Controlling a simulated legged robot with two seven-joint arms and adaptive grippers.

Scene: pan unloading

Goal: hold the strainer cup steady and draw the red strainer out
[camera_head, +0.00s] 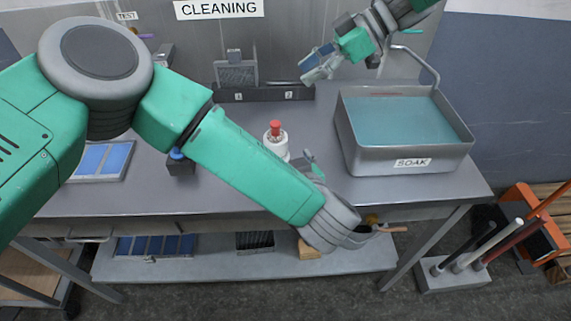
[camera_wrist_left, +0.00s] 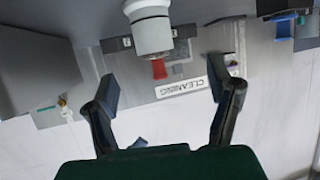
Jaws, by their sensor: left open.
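The white strainer cup (camera_head: 276,146) stands upright on the metal table in the head view, with the red strainer (camera_head: 275,127) showing at its top. My left gripper (camera_head: 312,164) is just right of the cup, partly hidden behind my own wrist. In the left wrist view the left gripper (camera_wrist_left: 163,80) is open, its fingers spread wide. The white cup (camera_wrist_left: 150,30) and red strainer (camera_wrist_left: 158,69) appear between and beyond the fingers, apart from them. My right gripper (camera_head: 318,66) is up at the back, above the table and away from the cup; its jaw opening is unclear.
A grey SOAK basin (camera_head: 402,163) with bluish water stands at the right of the table, a tap behind it. A dark rack (camera_head: 262,94) with numbered slots is at the back. Blue panels (camera_head: 102,160) lie at the left. Table space around the cup is mostly clear.

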